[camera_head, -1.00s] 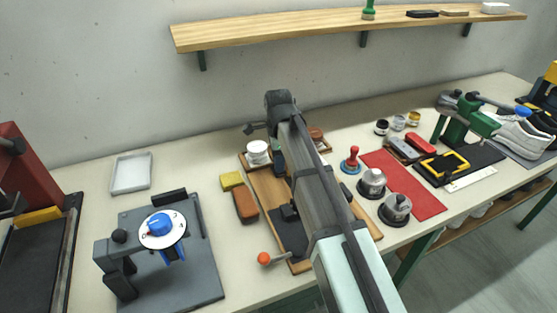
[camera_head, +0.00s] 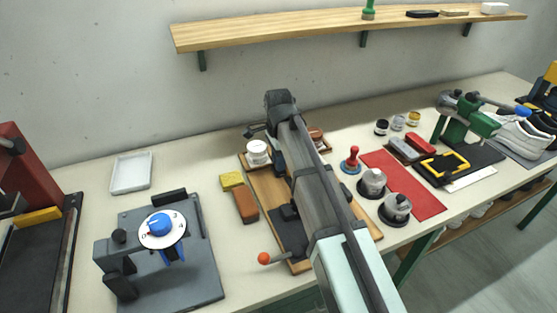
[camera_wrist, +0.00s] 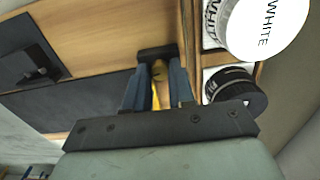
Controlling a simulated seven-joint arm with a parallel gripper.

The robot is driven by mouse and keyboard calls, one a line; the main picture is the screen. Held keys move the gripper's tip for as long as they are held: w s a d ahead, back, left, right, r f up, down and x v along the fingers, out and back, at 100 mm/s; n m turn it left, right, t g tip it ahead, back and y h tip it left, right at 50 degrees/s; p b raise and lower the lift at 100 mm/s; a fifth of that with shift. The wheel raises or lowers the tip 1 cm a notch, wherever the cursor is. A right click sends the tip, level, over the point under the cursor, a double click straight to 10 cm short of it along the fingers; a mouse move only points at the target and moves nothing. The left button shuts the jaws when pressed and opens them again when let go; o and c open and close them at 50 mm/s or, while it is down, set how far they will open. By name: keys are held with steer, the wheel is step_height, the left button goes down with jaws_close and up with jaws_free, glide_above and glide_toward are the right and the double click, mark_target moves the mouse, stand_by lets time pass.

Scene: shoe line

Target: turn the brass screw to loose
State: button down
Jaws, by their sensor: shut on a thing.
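In the wrist view, the brass screw (camera_wrist: 158,78) shows as a narrow yellow piece between the two fingers of my gripper (camera_wrist: 158,88). The fingers are shut on it. A dark block (camera_wrist: 157,52) sits at the fingertips, over the wooden board (camera_wrist: 100,40). How far the screw is turned cannot be seen. In the head view my arm covers the screw, and only a dark part of my gripper (camera_head: 279,163) shows beside the arm, above the wooden board (camera_head: 262,187).
A jar with a white lid (camera_wrist: 265,25) and a black jar (camera_wrist: 235,88) stand close to my gripper's right in the wrist view. Red-knobbed stamp (camera_head: 351,160) stands right.

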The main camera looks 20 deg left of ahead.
steer(key=n, duration=0.4)
steer(key=shift+n, duration=0.3)
steer(key=n, duration=0.3)
steer(key=shift+n, duration=0.4)
steer(key=n, duration=1.2)
steer(key=shift+n, duration=0.3)
steer(key=n, duration=0.3)
steer(key=shift+n, duration=0.3)
steer(key=n, duration=0.3)
steer(key=shift+n, duration=2.2)
